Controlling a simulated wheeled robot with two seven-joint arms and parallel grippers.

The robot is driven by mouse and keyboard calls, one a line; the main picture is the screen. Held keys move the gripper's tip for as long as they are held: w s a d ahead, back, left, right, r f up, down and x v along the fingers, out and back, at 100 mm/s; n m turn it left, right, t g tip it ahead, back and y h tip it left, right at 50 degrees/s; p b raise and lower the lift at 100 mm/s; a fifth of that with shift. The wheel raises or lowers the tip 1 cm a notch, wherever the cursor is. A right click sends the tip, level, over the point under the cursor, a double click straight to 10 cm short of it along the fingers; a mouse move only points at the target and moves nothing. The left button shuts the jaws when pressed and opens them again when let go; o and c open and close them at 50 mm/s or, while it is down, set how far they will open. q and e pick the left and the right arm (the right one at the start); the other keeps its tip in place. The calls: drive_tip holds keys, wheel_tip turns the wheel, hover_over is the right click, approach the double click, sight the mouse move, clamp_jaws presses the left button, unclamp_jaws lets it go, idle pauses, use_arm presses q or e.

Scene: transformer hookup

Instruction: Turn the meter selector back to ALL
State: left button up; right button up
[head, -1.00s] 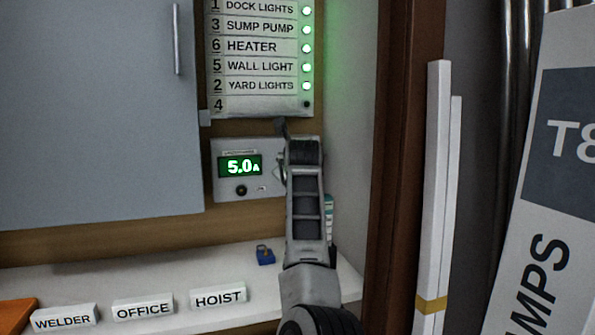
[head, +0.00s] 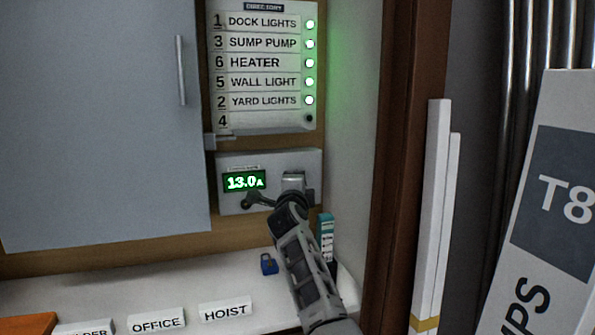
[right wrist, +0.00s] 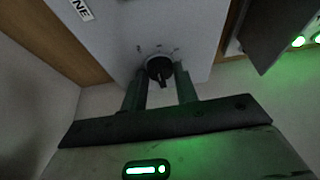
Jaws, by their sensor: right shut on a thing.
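The meter (head: 230,205) is a light box under the directory board, and its green display reads 13.0 A. In the right wrist view the selector is a round black knob (right wrist: 159,68) with small marks around its far side, on a pale panel. My right gripper (right wrist: 161,82) is shut on this knob, one finger on each side. The marks are too small to read. In the head view my right arm reaches up from below to the meter's right half, and the hand hides the selector there. My left gripper is not in view.
The directory board (head: 264,120) hangs just above the meter, with several green lamps lit. A grey cabinet door (head: 100,120) is at left. A blue padlock (head: 269,264) and label blocks such as HOIST (head: 225,309) sit on the shelf below. A brown post (head: 398,170) stands right.

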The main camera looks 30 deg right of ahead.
use_arm(q)
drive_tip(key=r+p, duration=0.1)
drive_tip(key=p, duration=0.2)
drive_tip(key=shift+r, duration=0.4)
use_arm(e)
drive_tip(key=n, duration=0.1)
drive_tip(key=n+t, duration=0.1)
drive_tip(key=n, duration=0.3)
drive_tip(key=shift+d+f+t+h, duration=0.1)
drive_tip(key=shift+f+t+h, duration=0.2)
drive_tip(key=shift+t, duration=0.1)
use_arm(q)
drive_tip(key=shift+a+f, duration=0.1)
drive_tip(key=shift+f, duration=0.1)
use_arm(e)
drive_tip(key=shift+n, duration=0.5)
drive_tip(key=o, duration=1)
drive_tip(key=shift+c, duration=0.2)
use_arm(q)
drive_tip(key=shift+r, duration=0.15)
